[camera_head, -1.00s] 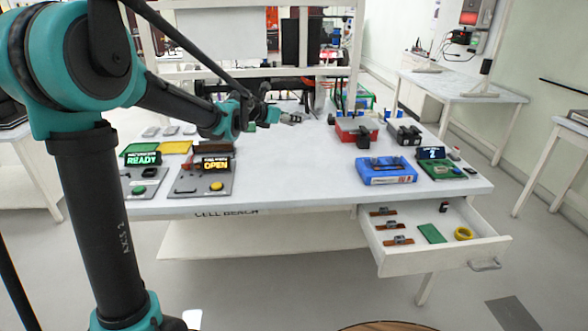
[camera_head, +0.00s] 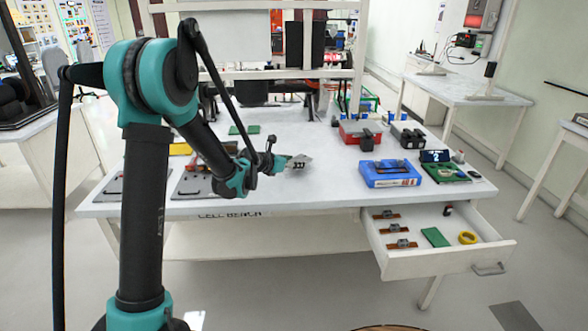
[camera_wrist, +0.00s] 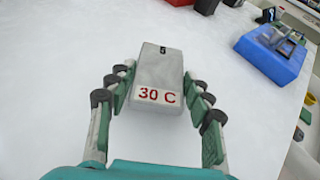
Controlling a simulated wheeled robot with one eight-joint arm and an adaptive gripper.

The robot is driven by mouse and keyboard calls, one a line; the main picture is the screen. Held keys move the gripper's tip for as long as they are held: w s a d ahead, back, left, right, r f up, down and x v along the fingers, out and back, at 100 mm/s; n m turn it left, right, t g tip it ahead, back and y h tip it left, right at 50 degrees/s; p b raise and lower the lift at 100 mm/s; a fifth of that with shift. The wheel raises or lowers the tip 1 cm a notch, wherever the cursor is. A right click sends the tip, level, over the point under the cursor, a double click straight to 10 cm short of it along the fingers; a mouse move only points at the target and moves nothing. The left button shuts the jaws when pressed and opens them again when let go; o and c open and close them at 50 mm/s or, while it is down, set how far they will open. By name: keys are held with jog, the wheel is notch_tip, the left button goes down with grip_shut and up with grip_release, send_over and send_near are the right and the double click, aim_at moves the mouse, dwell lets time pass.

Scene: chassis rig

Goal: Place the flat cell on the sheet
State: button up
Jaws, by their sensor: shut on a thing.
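My gripper (camera_wrist: 157,84) is shut on a flat grey cell (camera_wrist: 158,70), with its fingers along the cell's two long sides. The cell is marked "30 C" in red at its near end and has a small black mark at its far end. In the head view my gripper (camera_head: 291,162) and the cell (camera_head: 301,164) are over the middle front of the white bench (camera_head: 320,187). I cannot tell how high the cell is above it. A flat green sheet (camera_head: 244,130) lies farther back and to the left, clear of the gripper.
A blue case (camera_head: 390,180), a red box (camera_head: 358,131) and a green mat with small items (camera_head: 445,174) are to the right. An open drawer (camera_head: 447,261) juts out at the front right. A yellow sheet (camera_head: 180,149) lies left, partly behind my arm. Bare bench surrounds the cell.

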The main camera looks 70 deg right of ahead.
jog(key=shift+f, duration=1.4)
jog(key=shift+f, duration=0.15)
jog(key=o, duration=1.4)
